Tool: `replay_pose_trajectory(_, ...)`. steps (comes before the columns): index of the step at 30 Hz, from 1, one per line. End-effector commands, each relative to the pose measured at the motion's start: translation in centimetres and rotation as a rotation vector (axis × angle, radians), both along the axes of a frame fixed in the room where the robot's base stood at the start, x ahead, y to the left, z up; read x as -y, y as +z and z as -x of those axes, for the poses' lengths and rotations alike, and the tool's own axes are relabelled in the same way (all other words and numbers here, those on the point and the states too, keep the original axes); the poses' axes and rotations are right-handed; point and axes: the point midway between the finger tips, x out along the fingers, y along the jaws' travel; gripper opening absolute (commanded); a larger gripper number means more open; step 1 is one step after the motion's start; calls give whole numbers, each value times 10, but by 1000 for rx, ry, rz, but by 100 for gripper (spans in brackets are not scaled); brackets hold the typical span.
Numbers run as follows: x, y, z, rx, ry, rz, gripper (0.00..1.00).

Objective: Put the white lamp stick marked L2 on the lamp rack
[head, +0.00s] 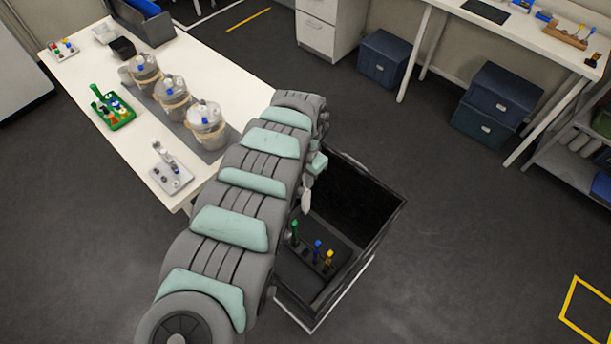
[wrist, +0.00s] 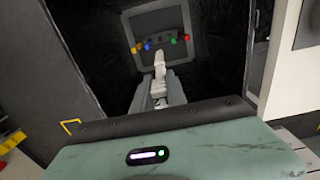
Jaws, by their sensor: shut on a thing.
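My gripper (wrist: 160,85) is shut on a white stick (wrist: 159,64), which points away from the wrist. In the head view the white stick (head: 306,200) hangs below my gripper (head: 309,184), over the dark open crate. Any L2 mark is too small to read. Inside the crate is a dark rack (head: 318,246) with green, blue and yellow topped sticks. It also shows in the wrist view (wrist: 168,22), beyond the held stick and apart from it. A pale rack (head: 172,179) with a white upright piece stands on the table's near end; I cannot tell which is the lamp rack.
The crate (head: 383,225) has high walls around the dark rack. The white table (head: 95,88) at left holds several lidded vessels (head: 207,125) and a green tray (head: 118,118). Dark bins (head: 497,93) stand by the far bench.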

Motion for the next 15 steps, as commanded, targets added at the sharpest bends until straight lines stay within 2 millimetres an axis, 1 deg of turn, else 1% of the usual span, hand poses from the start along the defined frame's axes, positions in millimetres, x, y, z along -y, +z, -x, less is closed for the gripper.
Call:
replay_pose_trajectory(1, 0, -8, 0, 0, 0, 0, 0)
replay_pose_trajectory(15, 0, -46, 0, 0, 0, 0, 0)
